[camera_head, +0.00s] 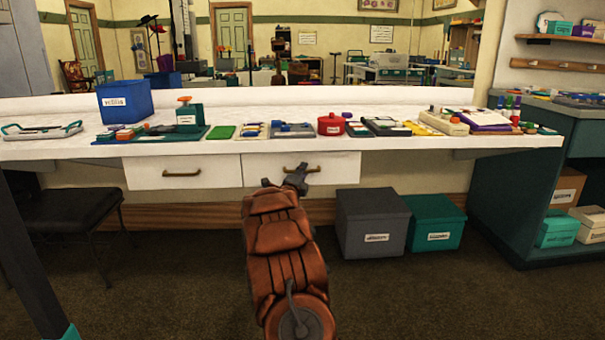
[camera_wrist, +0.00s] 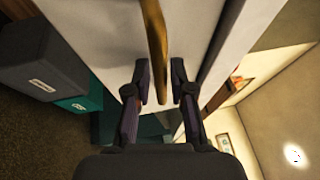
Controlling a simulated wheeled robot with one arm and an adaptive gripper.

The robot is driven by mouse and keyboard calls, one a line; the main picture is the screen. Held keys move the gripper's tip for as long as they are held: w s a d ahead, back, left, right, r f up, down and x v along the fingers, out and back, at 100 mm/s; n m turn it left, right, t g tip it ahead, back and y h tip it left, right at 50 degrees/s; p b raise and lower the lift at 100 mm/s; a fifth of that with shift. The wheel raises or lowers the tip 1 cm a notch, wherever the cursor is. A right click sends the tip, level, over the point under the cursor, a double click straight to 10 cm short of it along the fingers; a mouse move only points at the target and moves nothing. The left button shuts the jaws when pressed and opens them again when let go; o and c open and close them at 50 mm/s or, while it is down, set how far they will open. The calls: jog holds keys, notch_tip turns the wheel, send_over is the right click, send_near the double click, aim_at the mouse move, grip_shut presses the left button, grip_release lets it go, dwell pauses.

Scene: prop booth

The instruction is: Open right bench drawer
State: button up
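The right bench drawer (camera_head: 340,172) is a white front with a brass handle under the white bench top. It looks shut, about level with the left drawer (camera_head: 143,174). My gripper (camera_head: 298,170) is at its handle and hides part of it. In the wrist view, the brass handle (camera_wrist: 153,30) runs down between the two dark fingers of my gripper (camera_wrist: 162,75), in front of the drawer face (camera_wrist: 105,25). The fingers are apart, with a narrow gap beside the handle; no firm contact shows.
A grey box (camera_head: 372,222) and a teal box (camera_head: 434,222) stand on the floor under the bench, right of my arm. A black chair (camera_head: 65,212) stands at the left. The bench top (camera_head: 60,148) holds many props. Floor in front is clear.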

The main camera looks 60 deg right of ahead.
grip_shut()
jog(key=shift+s, duration=0.1)
dwell(0.5)
